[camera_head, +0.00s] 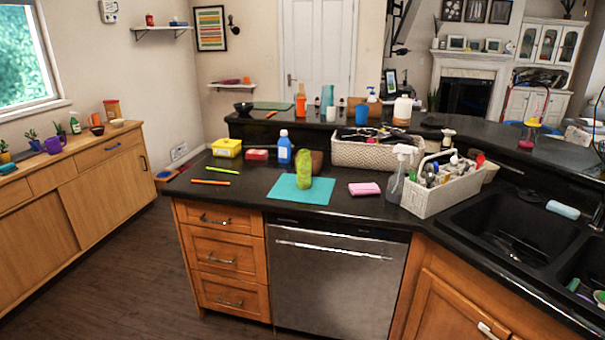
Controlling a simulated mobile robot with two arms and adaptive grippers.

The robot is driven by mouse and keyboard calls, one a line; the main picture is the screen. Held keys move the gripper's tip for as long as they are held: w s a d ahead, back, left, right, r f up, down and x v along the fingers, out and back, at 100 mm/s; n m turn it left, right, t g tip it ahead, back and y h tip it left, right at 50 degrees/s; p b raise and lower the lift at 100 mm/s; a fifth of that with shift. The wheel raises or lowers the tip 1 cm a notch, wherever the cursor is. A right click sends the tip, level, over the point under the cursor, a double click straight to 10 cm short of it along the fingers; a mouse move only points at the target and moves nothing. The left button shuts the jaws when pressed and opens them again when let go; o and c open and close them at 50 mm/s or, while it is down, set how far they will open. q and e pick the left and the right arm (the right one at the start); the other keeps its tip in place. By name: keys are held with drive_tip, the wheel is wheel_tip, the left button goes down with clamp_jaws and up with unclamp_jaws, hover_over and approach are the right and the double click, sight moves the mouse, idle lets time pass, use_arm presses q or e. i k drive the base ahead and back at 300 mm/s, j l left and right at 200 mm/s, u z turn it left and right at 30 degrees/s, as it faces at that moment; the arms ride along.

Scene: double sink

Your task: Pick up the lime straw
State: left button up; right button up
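The lime straw (221,170) lies flat on the black counter near its left end. An orange straw (210,182) lies a little in front of it, roughly parallel and apart from it. Nothing covers the lime straw. Neither my left nor my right gripper shows in the head view.
Behind the straw stand a yellow box (227,148), a red box (258,155) and a blue bottle (284,147). To the right, a green object (304,168) stands on a teal mat (290,194). A white caddy (436,197) stands by the sink (515,228). The floor at left is clear.

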sight(222, 171)
drive_tip(key=i+j, duration=0.3)
drive_tip(key=i+j+z, duration=0.1)
drive_tip(key=i+j, duration=0.15)
drive_tip(key=j, duration=0.15)
drive_tip(key=i+j, duration=0.3)
drive_tip(key=i+j+z, duration=0.1)
drive_tip(key=i+j, duration=0.15)
drive_tip(key=j, duration=0.2)
drive_tip(key=i+j+z, duration=0.1)
drive_tip(key=i+j, duration=0.15)
drive_tip(key=j, duration=0.15)
